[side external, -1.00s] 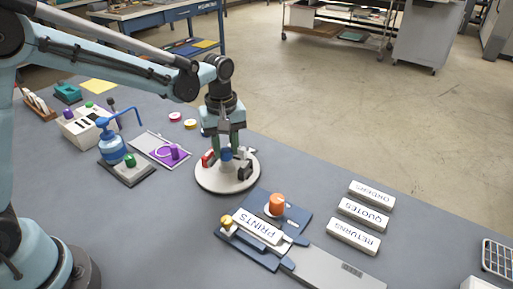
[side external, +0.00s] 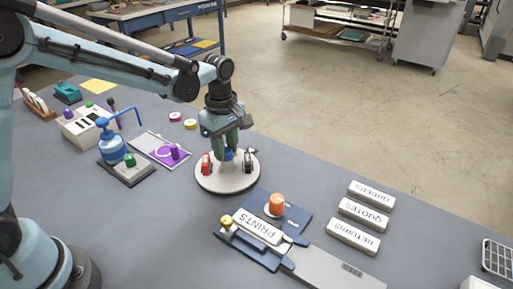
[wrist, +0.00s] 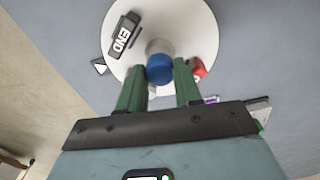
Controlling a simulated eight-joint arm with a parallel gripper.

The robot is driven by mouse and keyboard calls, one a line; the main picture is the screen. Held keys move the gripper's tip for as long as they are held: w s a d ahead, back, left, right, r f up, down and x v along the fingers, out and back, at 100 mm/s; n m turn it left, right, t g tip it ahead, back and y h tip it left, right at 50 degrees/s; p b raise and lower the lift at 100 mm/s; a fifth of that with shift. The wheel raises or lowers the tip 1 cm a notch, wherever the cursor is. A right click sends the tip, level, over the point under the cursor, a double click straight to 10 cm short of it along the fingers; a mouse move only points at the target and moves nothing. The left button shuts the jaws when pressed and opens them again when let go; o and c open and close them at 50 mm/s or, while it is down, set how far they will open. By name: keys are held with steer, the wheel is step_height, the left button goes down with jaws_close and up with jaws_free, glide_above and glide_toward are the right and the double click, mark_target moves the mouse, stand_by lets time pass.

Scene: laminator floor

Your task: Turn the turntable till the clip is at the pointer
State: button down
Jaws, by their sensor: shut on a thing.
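The turntable (side external: 222,187) is a round white disc with a blue knob (wrist: 160,69) at its centre. My gripper (wrist: 160,82) points down and is shut on the blue knob. A black piece lettered END (wrist: 122,35) stands near the rim; in the side view it is on the right (side external: 248,162). A red piece (side external: 207,164) stands on the left, partly hidden by a finger in the wrist view. I cannot tell surely which is the clip. A white triangular pointer with a dark edge (wrist: 99,66) lies just outside the rim, close to the END piece but not level with its middle.
A blue fixture with a PRINTS block (side external: 257,229) and an orange knob (side external: 277,204) stands close in front. White lettered blocks (side external: 362,213) lie to the right.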

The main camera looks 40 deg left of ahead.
mark_target(226, 150)
steer(key=shift+n, duration=5.2)
steer(key=c, duration=0.8)
jaws_free()
steer(key=shift+o, duration=0.2)
steer(key=shift+r, duration=0.1)
step_height(226, 150, up, 12)
steer(key=shift+s, duration=0.1)
